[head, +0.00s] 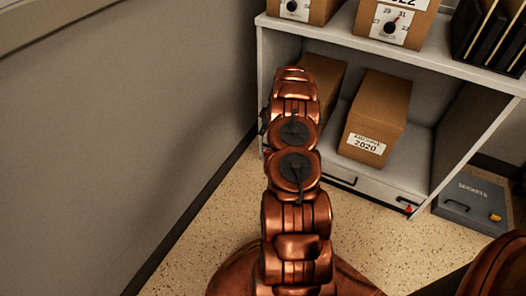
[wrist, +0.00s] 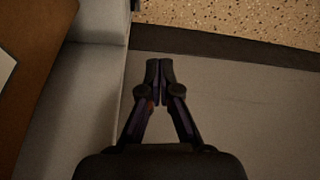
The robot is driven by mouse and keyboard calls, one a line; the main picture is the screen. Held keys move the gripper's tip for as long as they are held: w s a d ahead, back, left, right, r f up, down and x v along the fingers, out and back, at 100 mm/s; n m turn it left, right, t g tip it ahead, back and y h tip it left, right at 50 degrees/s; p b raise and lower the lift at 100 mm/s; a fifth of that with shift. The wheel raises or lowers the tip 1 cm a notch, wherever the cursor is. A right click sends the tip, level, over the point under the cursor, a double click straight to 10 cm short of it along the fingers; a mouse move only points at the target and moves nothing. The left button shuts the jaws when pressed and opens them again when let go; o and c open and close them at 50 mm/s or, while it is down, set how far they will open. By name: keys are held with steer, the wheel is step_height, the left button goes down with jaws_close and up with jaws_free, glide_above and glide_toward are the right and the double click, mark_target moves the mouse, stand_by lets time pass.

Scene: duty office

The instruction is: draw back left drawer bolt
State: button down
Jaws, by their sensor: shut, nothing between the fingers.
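My gripper (wrist: 160,66) is shut and empty in the wrist view, its fingertips close together beside the grey shelf side. In the head view my arm hides the gripper and the left part of the drawer front. The drawer front (head: 372,190) runs along the bottom of the grey shelf unit, with a black handle (head: 341,181). A black fitting with a red end (head: 408,209) sits at its right; I cannot tell if it is a bolt. A small orange-red spot (wrist: 150,106) shows by the left finger; what it is stays unclear.
A cardboard box marked 2020 (head: 375,120) stands on the lower shelf, with another box (head: 322,78) to its left. A grey case (head: 472,203) lies on the floor at right. The wall (head: 120,110) is close on the left. Speckled floor (head: 215,220) is free between.

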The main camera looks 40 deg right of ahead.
steer(key=shift+f, duration=0.1)
stand_by(0.3)
step_height(320, 180, down, 11)
steer(key=b, duration=0.4)
steer(key=shift+b, duration=0.4)
steer(key=shift+s+a, duration=0.1)
steer(key=shift+s, duration=0.05)
